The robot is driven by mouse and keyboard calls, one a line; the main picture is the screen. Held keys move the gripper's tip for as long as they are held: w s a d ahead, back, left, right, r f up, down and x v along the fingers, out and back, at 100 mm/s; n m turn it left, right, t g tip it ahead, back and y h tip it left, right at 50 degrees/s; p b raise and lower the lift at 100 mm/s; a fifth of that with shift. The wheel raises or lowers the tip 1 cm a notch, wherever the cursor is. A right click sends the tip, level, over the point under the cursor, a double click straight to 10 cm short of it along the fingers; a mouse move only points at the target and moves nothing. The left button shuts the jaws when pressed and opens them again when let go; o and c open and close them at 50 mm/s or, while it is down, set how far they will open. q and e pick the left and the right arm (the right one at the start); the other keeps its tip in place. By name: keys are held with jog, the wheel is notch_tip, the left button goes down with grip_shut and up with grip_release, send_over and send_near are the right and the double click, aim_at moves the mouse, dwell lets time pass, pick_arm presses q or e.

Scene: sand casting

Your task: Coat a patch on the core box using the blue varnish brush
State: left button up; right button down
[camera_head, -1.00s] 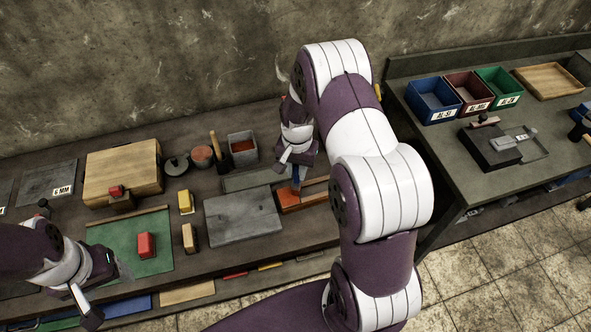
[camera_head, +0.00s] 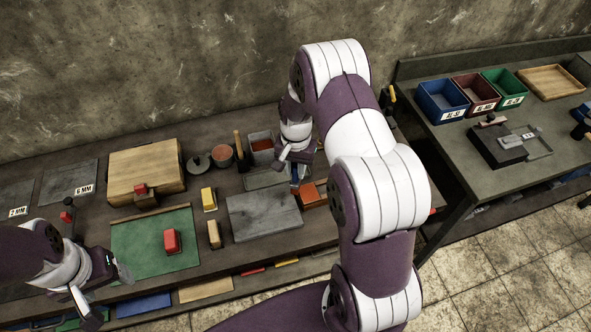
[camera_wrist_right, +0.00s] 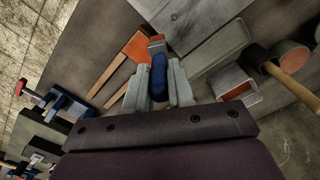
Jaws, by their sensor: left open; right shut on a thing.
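The blue varnish brush (camera_wrist_right: 158,80) is held between the fingers of my right gripper (camera_wrist_right: 158,92), which is shut on its blue handle. In the head view the brush (camera_head: 294,178) points down below the right gripper (camera_head: 292,170). Its reddish tip is by the corner of the grey slab and the edge of the orange piece with wooden strips, apparently the core box (camera_wrist_right: 136,46). This piece also shows in the head view (camera_head: 313,196), partly hidden by my right arm. I cannot tell whether the tip touches it. My left gripper (camera_head: 108,296) is open and empty at the front left.
The grey slab (camera_head: 264,214) lies left of the core box. A green mat (camera_head: 145,254) with a red block (camera_head: 172,241), a wooden box (camera_head: 145,165), a hammer (camera_wrist_right: 268,62) and containers crowd the bench. A wall stands behind. A second table (camera_head: 462,148) is at right.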

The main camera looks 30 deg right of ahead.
jog(key=shift+d+r+p, duration=0.2)
jog(key=shift+r+p, duration=0.1)
jog(key=shift+r, duration=0.2)
jog(key=shift+d+r+p, duration=0.2)
jog(key=shift+r+p, duration=0.05)
jog(key=shift+r, duration=0.2)
jog(key=shift+s+r+p, duration=0.1)
jog(key=shift+r+p, duration=0.25)
jog(key=shift+r, duration=0.05)
jog(key=shift+a+r+p, duration=0.2)
jog(key=shift+r+p, duration=0.6)
jog(key=shift+r, duration=0.5)
jog(key=shift+d, duration=0.1)
